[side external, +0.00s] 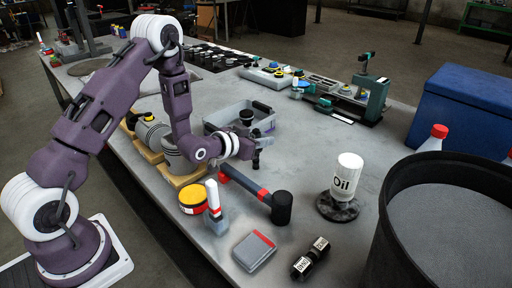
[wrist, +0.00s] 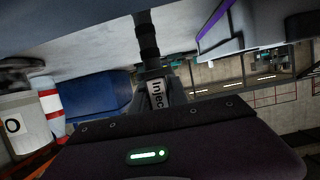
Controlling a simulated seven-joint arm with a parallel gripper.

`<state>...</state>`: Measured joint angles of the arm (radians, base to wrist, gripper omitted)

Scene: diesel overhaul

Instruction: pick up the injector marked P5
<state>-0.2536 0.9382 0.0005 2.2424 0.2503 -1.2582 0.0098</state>
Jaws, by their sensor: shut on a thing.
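My gripper (side external: 256,150) is shut on a dark injector (wrist: 148,45) just in front of the grey bin (side external: 213,117), above the table. In the wrist view the injector is a black ribbed stem with a white label that reads "Injec"; the rest of the label is hidden, so I cannot read P5. In the side view only a small dark part of it shows at the fingers. The grey bin holds a black round part (side external: 247,115) and other dark items.
A large black drum (side external: 445,225) is at right.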

